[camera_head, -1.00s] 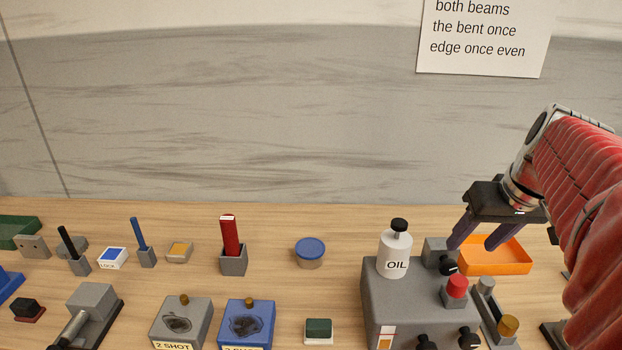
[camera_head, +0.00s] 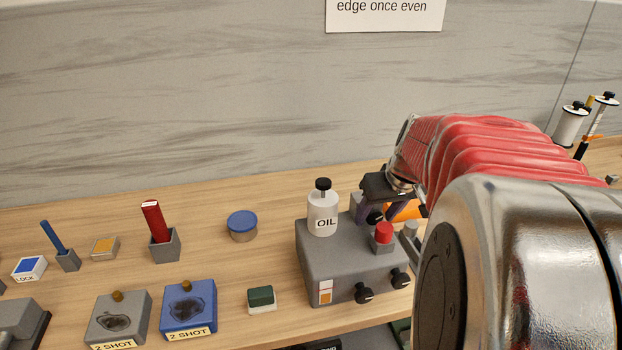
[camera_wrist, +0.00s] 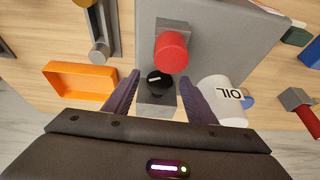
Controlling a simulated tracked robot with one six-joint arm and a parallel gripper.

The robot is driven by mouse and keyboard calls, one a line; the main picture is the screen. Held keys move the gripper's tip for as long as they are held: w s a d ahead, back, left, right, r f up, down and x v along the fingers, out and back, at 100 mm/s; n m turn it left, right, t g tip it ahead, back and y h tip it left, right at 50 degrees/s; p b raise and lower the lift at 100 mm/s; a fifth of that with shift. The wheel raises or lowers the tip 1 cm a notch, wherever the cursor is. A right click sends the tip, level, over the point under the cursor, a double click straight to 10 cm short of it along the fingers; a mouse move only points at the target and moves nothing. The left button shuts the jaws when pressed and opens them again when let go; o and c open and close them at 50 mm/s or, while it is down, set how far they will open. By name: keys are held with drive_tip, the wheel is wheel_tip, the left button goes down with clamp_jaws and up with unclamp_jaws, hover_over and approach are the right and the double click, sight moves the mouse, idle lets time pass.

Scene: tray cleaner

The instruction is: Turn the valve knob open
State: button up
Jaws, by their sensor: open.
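A black knob with a white line (camera_wrist: 158,80) sits on a small grey block (camera_wrist: 157,109) beside the grey oil machine. In the wrist view my gripper (camera_wrist: 157,82) is open, with one dark finger on each side of the knob and a visible gap on both sides. In the head view the same knob (camera_head: 374,218) shows at the machine's back right, and my gripper (camera_head: 387,210) is low over it, partly hidden by my arm. Two more black knobs, the left one (camera_head: 364,293) and the right one (camera_head: 400,278), are on the machine's front face.
A red button (camera_wrist: 171,52) stands close to the knob. The white OIL bottle (camera_head: 323,212) is on the machine (camera_head: 330,255), close to one finger. An orange tray (camera_wrist: 80,82) lies to the other side. Two shot boxes (camera_head: 188,305) stand at the front left.

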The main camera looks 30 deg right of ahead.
drive_tip(key=c, duration=1)
drive_tip(key=shift+c, duration=0.2)
drive_tip(key=shift+s, duration=0.1)
drive_tip(key=shift+d+f+m+t+y, duration=0.1)
drive_tip(key=shift+d+m+t+y, duration=0.05)
drive_tip(key=shift+y, duration=0.45)
drive_tip(key=shift+d+m+t+y, duration=0.1)
drive_tip(key=shift+m+t+y, duration=0.05)
drive_tip(key=shift+y, duration=0.45)
drive_tip(key=shift+d+y, duration=0.1)
drive_tip(key=shift+y, duration=0.6)
